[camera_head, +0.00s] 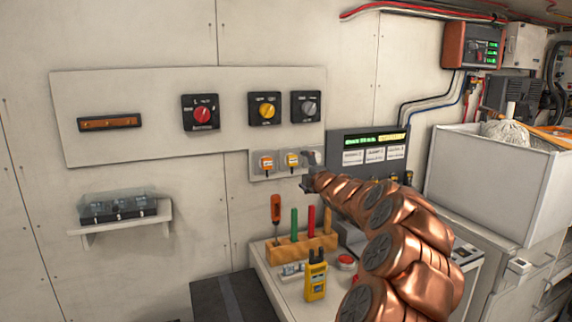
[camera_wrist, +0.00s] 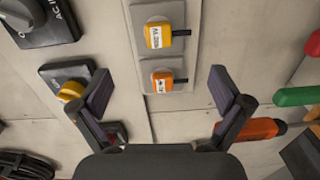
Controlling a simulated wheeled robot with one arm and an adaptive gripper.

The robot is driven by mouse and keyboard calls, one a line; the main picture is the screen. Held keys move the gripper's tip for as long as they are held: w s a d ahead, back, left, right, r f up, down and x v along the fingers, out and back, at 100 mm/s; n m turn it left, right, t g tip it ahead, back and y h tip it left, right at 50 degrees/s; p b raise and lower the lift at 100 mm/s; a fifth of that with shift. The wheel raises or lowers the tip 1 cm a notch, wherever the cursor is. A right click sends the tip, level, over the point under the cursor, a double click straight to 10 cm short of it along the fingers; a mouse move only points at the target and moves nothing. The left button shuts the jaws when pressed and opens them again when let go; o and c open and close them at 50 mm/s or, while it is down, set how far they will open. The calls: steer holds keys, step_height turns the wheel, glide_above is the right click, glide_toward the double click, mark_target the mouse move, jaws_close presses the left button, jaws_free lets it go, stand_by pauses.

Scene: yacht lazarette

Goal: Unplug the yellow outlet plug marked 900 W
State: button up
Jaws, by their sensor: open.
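Two plugs sit side by side in a light grey outlet plate on the wall. The right one (camera_head: 292,160) is yellow and shows as the upper plug in the wrist view (camera_wrist: 157,36). The left one (camera_head: 266,163) is more orange and shows as the lower plug in the wrist view (camera_wrist: 161,82). Both have white labels, too small to read for certain. My gripper (camera_head: 309,170) is open and empty in front of the plate's right end, hiding part of it. In the wrist view, the lower plug appears between its spread fingers (camera_wrist: 161,78), with neither finger touching it.
Rotary switches (camera_head: 265,108) are above the plate. A display panel (camera_head: 368,150) is close on the right. A white bin (camera_head: 490,180) is at right.

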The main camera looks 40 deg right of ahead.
mark_target(294, 162)
steer(key=shift+d+f+n, duration=0.1)
steer(key=shift+d+n, duration=0.2)
steer(key=shift+d, duration=0.15)
steer(key=shift+w+a, duration=0.15)
steer(key=p+x, duration=0.4)
steer(key=x, duration=0.1)
steer(key=shift+w+r, duration=0.15)
steer(key=shift+r, duration=0.15)
steer(key=shift+p+x, duration=1)
steer(key=shift+x, duration=0.8)
steer(key=shift+f, duration=0.2)
steer(key=shift+f+b, duration=0.2)
steer(key=shift+b, duration=0.3)
